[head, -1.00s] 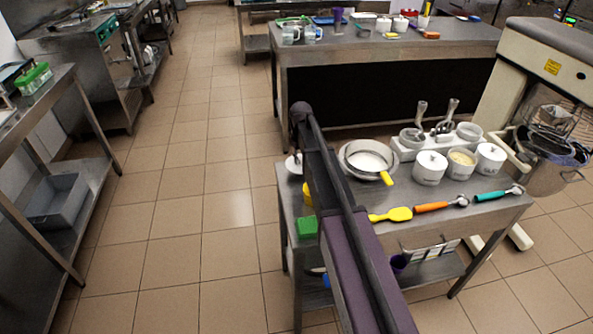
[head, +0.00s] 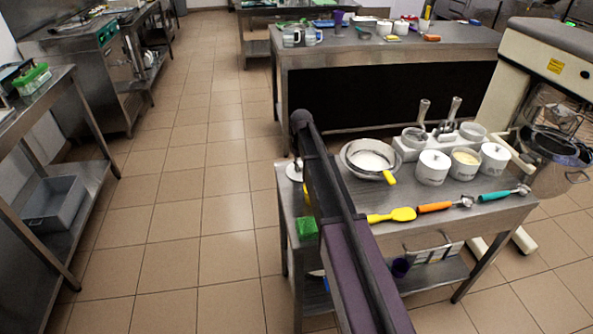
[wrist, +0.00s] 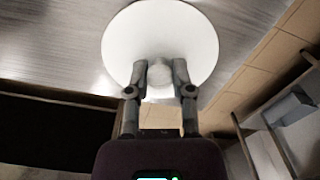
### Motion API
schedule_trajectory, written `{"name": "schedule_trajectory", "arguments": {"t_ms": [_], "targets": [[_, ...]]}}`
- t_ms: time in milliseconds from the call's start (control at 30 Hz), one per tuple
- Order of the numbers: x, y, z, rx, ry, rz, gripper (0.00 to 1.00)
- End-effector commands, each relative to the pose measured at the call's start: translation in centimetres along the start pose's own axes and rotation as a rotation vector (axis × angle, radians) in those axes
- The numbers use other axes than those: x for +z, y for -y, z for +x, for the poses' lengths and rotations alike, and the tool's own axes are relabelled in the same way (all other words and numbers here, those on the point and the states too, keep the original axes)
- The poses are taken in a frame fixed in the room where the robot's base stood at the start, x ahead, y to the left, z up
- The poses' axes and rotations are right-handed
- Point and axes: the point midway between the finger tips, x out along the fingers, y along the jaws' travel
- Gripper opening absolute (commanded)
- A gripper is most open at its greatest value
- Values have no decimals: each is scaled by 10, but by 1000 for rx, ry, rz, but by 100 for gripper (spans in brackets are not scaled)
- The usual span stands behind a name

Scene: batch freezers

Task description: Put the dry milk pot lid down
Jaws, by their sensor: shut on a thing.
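The dry milk pot lid is a white round disc with a knob. It fills the upper middle of the wrist view (wrist: 160,30), over a grey metal surface. My gripper (wrist: 160,72) is shut on its knob. In the head view a small part of the lid (head: 293,171) shows left of my arm, at the table's far left corner; my gripper is hidden there. I cannot tell whether the lid touches the table. An open white pot with pale cream contents (head: 465,159) stands between two lidded white pots (head: 433,168) (head: 494,158).
On the steel table (head: 440,222) are a sieve over a bowl (head: 370,158), a yellow scoop (head: 392,215), an orange-handled scoop (head: 440,206), a teal-handled scoop (head: 500,194) and a green sponge (head: 306,228). A machine (head: 550,70) stands at right.

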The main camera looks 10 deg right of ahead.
Motion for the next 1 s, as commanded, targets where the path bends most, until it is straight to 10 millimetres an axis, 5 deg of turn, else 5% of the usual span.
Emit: {"name": "schedule_trajectory", "arguments": {"t_ms": [533, 567, 667, 1000], "targets": [[0, 0, 6, 0, 0, 1, 9], [0, 0, 4, 0, 0, 1, 39], [0, 0, 4, 0, 0, 1, 65], [0, -1, 4, 0, 0, 1, 65]]}}
